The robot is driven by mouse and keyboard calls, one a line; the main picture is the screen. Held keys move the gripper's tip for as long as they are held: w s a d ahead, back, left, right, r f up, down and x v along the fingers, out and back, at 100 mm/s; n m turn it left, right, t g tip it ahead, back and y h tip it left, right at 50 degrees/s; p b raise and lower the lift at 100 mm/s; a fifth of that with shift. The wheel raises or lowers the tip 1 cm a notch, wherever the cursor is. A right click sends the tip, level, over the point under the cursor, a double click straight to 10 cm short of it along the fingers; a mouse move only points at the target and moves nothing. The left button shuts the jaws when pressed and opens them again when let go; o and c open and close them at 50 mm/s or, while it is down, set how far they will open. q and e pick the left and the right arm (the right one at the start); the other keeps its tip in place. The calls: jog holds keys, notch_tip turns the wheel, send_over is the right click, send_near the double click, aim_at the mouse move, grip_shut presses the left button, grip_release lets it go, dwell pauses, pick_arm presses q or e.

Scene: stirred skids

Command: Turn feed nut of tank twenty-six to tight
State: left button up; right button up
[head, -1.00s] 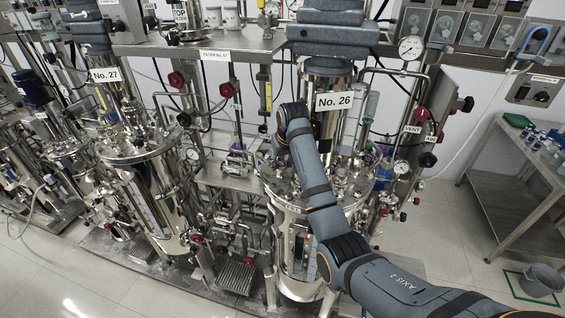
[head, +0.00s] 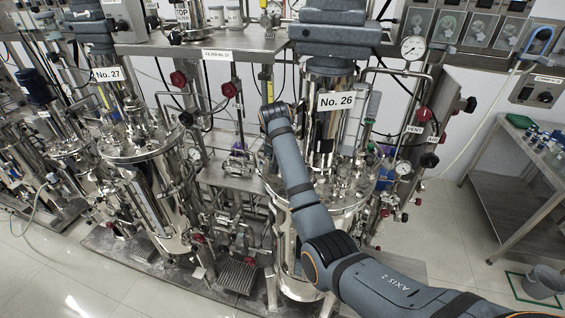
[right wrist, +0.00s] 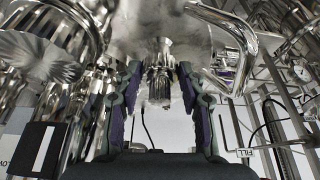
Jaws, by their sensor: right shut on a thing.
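Tank twenty-six (head: 303,223) is the shiny steel vessel behind my right arm, under the "No. 26" plate (head: 336,101). In the right wrist view a ribbed metal nut (right wrist: 159,82), which I take as the feed nut, hangs under a steel surface. My right gripper (right wrist: 160,88) has its two dark, purple-padded fingers on either side of this nut and is shut on it. The exact contact is hard to see. In the head view the right gripper is hidden. My left gripper is in neither view.
Tank No. 27 (head: 145,190) stands to the left, with pipes and red knobs between the vessels. A pressure gauge (head: 413,47) and bent pipes are close to the right.

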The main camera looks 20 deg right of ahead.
jog(key=shift+w+a+m+g+h, duration=0.15)
jog(key=shift+m+g+h, duration=0.3)
jog(key=shift+m, duration=1.25)
jog(key=shift+w+a+m+g+h, duration=0.15)
jog(key=shift+m+g+h, duration=0.3)
jog(key=shift+m, duration=1.25)
jog(key=shift+f+m+g, duration=0.1)
jog(key=shift+m+g, duration=0.3)
jog(key=shift+m, duration=0.5)
jog(key=shift+w+m+g+b, duration=0.1)
jog(key=shift+m+g+b, duration=0.3)
jog(key=shift+m+b, duration=0.45)
jog(key=shift+m, duration=0.55)
jog(key=shift+a, duration=0.1)
jog(key=o, duration=1.1)
jog(key=shift+o, duration=0.2)
jog(key=shift+h, duration=0.3)
